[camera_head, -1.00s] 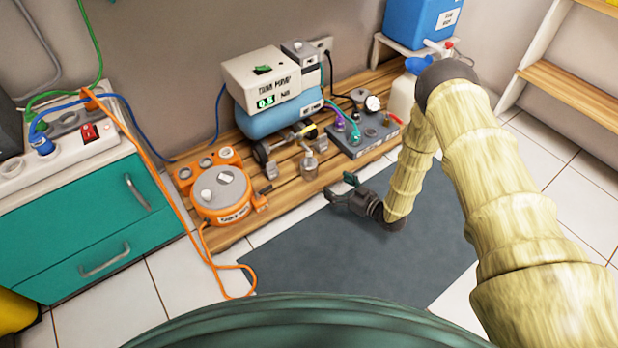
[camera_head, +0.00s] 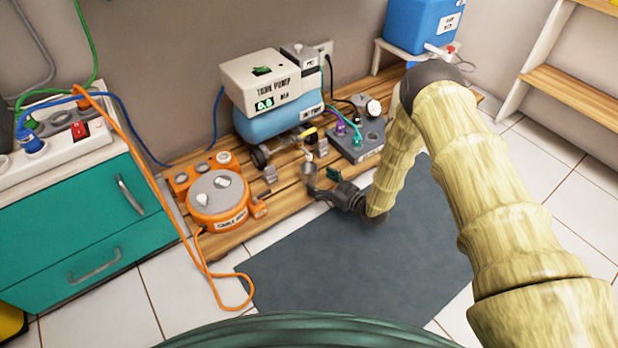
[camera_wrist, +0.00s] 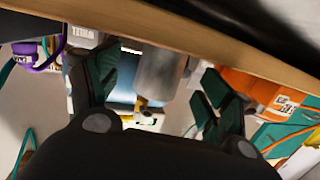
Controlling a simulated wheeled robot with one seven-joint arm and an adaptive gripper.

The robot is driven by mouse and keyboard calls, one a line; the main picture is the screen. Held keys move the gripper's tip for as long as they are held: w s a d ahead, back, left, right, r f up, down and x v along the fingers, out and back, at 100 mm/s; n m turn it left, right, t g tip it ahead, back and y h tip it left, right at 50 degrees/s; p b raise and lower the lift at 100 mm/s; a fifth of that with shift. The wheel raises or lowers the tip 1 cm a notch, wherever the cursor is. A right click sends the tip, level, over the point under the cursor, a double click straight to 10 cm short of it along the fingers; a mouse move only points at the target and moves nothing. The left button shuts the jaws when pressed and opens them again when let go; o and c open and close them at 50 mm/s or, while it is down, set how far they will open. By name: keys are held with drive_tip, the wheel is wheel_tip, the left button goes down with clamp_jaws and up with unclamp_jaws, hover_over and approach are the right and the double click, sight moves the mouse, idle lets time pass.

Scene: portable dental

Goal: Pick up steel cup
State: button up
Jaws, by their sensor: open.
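The steel cup (camera_head: 308,173) is a small grey metal cup on the wooden slatted platform, below the small tap fitting with a yellow handle (camera_head: 306,134). In the wrist view the cup (camera_wrist: 160,72) is a grey cylinder between my two dark green fingers. My gripper (camera_head: 323,183) is low at the platform's front edge, just right of and in front of the cup, with its fingers spread toward it. The open gripper also shows in the wrist view (camera_wrist: 158,95). I cannot tell whether either finger touches the cup.
An orange cable reel (camera_head: 218,198) stands left of the cup. A blue tank with a pump box (camera_head: 262,78) is behind, and a grey gauge unit (camera_head: 362,140) is to the right. The dark floor mat (camera_head: 340,262) is clear in front.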

sight(315, 179)
drive_tip(key=shift+b+x, duration=1.05)
drive_tip(key=shift+x, duration=0.7)
drive_tip(key=shift+s+a, duration=0.15)
drive_tip(key=c, duration=1.1)
